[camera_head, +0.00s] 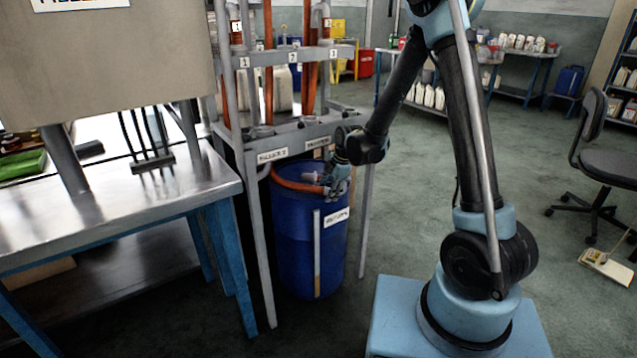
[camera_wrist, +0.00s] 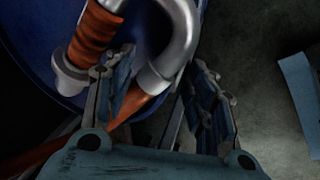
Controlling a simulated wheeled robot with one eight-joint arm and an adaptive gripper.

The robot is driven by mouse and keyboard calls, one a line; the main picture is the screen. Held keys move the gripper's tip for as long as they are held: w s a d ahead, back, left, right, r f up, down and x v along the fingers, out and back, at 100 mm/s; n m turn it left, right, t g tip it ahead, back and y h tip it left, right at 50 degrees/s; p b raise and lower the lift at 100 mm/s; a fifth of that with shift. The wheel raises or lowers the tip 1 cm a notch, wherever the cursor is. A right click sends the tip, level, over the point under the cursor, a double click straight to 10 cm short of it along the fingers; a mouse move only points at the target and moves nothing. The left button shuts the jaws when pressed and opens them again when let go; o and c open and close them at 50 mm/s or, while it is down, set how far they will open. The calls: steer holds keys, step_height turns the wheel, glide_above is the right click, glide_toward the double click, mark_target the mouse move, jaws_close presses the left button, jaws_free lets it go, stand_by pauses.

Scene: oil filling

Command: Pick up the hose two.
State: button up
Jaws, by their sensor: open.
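An orange hose (camera_head: 295,184) curves over the mouth of the blue barrel (camera_head: 300,250), and its end reaches my gripper (camera_head: 338,185). I cannot read a number on this hose, so I cannot tell whether it is hose two. In the wrist view, a bent silver nozzle (camera_wrist: 181,42) with an orange-brown sleeve (camera_wrist: 94,34) lies across the space between the open fingers of my gripper (camera_wrist: 166,72). The nozzle's lower end and an orange part (camera_wrist: 138,103) sit between the fingers. The fingers partly hide them, and contact is unclear.
A grey rack (camera_head: 262,215) with numbered places and hanging orange hoses stands over the barrel. A metal table (camera_head: 120,205) is close on the left. An office chair (camera_head: 605,160) stands at the right. The floor between my base and the chair is mostly clear.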

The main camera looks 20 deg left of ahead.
jaws_close()
stand_by(0.6)
